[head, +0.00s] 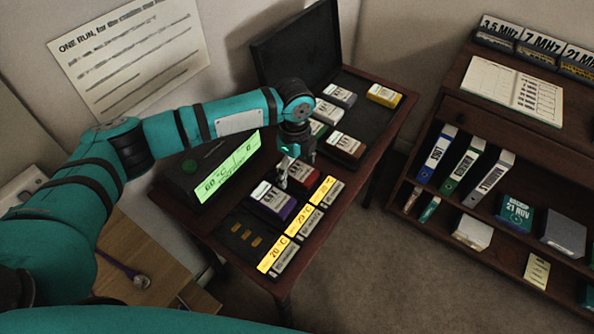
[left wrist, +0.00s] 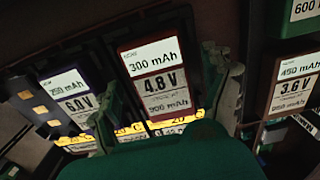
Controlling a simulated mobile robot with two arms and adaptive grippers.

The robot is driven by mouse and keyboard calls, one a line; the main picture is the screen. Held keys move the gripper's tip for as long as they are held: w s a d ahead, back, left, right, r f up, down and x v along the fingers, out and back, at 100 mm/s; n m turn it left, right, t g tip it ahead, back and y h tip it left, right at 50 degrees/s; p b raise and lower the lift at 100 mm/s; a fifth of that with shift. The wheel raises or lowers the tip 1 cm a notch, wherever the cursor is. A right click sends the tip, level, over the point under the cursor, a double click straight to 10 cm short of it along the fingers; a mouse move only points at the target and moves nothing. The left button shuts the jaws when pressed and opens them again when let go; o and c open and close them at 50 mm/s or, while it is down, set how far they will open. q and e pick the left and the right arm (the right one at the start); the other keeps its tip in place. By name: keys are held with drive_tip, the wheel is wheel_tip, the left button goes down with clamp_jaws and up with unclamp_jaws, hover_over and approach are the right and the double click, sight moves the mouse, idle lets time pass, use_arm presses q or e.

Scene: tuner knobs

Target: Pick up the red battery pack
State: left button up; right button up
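The red battery pack (head: 305,177) sits in the charger tray, partly hidden by my left gripper (head: 290,168) in the head view. In the left wrist view the pack (left wrist: 157,78) has a white label reading 300 mAh and 4.8 V. My left gripper's fingers (left wrist: 163,100) are apart, one on each side of the pack, with the pack between them. Small gaps seem to show, and I cannot tell whether either finger touches it. My right gripper is not in view.
A purple pack (head: 271,203) stands beside the red one; a brown-red pack (head: 347,146) lies in the open case (head: 378,127) behind. Yellow temperature tags (head: 272,256) line the front. A green-lit display (head: 228,166) stands left. A shelf (head: 470,135) with binders is at right.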

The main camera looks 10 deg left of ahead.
use_arm(q)
drive_tip(key=c, duration=1.3)
drive_tip(key=shift+r, duration=0.15)
